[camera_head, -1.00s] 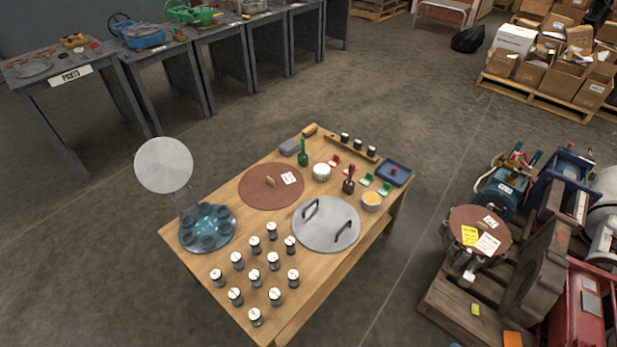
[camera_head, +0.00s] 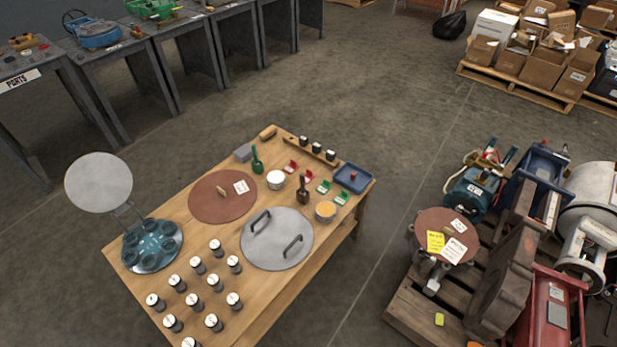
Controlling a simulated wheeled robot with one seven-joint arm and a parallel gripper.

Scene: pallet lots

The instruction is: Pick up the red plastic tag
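Two small red pieces lie near the far right end of the wooden table. One red piece (camera_head: 291,166) is further back, and a second red piece (camera_head: 306,178) is just in front and to the right. Each has a pale patch; I cannot tell which is the plastic tag. A small red object (camera_head: 353,177) is in the blue tray (camera_head: 368,184). My gripper is not in view.
The wooden table (camera_head: 192,326) also holds a grey lidded disc (camera_head: 276,226), a brown disc (camera_head: 210,205), several weights, a white pot (camera_head: 276,180) and a bowl of orange material (camera_head: 326,210). A loaded pallet (camera_head: 400,312) stands right. Floor between is clear.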

